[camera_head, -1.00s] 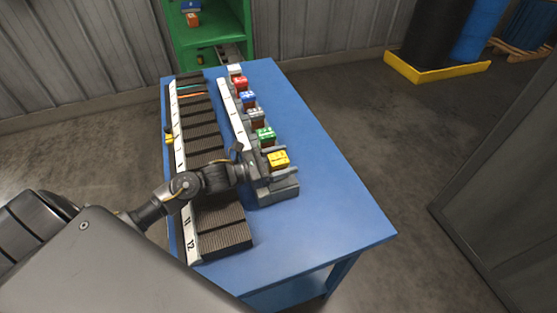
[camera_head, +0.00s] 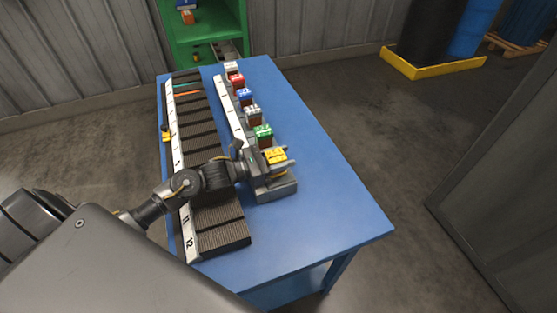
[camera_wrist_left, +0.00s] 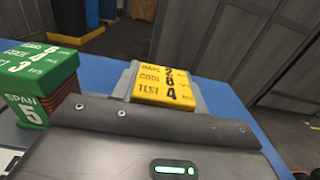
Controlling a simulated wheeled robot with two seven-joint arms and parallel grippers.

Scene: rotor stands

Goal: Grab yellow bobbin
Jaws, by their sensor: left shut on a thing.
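The yellow bobbin (camera_head: 276,156) stands at the near end of a row of coloured bobbins on the blue table. My left gripper (camera_head: 272,164) reaches it from the left and is shut on it, one finger on the far side and one on the near side. In the left wrist view the yellow bobbin (camera_wrist_left: 163,86) shows its top with printed lettering and digits, just beyond my gripper's body. Its lower part and the fingertips are hidden there. My right gripper is not in view.
A green bobbin (camera_head: 263,131) stands close behind the yellow one, and also shows at the left in the wrist view (camera_wrist_left: 42,84). A dark numbered rack (camera_head: 222,240) lies along the table's left side. The blue table's (camera_head: 340,210) right side is clear.

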